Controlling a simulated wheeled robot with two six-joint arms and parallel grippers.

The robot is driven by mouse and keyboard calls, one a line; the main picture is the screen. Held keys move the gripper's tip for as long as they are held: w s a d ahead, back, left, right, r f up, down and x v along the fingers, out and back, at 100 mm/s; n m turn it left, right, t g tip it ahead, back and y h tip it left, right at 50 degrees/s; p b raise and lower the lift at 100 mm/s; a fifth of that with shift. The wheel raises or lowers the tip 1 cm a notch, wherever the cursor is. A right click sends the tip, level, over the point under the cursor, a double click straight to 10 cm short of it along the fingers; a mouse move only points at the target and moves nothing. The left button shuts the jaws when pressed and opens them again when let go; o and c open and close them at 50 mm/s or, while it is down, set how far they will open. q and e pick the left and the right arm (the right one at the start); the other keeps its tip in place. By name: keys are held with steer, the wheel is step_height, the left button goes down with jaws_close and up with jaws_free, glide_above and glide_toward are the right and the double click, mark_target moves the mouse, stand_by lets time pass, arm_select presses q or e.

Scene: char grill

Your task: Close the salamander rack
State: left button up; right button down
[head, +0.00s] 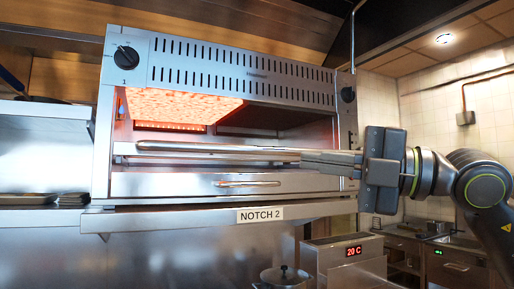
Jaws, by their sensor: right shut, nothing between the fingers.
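The salamander (240,62) is a steel box grill with a glowing orange element under its top at the left. Its rack shows as a long rounded front bar (220,150) running across the open front, in front of the lower body. My right gripper (308,160) comes in from the right with its fingers shut and empty. Its fingertips are at the right part of the rack's bar; I cannot tell whether they touch it. My left gripper is not in view.
A lidded pot (284,276) and a unit reading 20 C (345,262) stand lower down. Steel shelves (45,150) are at the left.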

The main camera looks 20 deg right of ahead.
mark_target(233, 150)
steer(key=p+x, duration=0.2)
steer(key=x, duration=0.1)
steer(key=w+d+p+x, duration=0.1)
steer(key=p+x, duration=0.2)
steer(key=x, duration=0.1)
steer(key=w+p+x, duration=0.1)
steer(key=p+x, duration=0.1)
steer(key=x, duration=0.1)
steer(key=shift+w+d+r, duration=0.1)
steer(key=shift+w+r, duration=0.05)
steer(key=shift+r, duration=0.15)
steer(key=shift+w+p, duration=0.45)
steer(key=shift+w, duration=0.05)
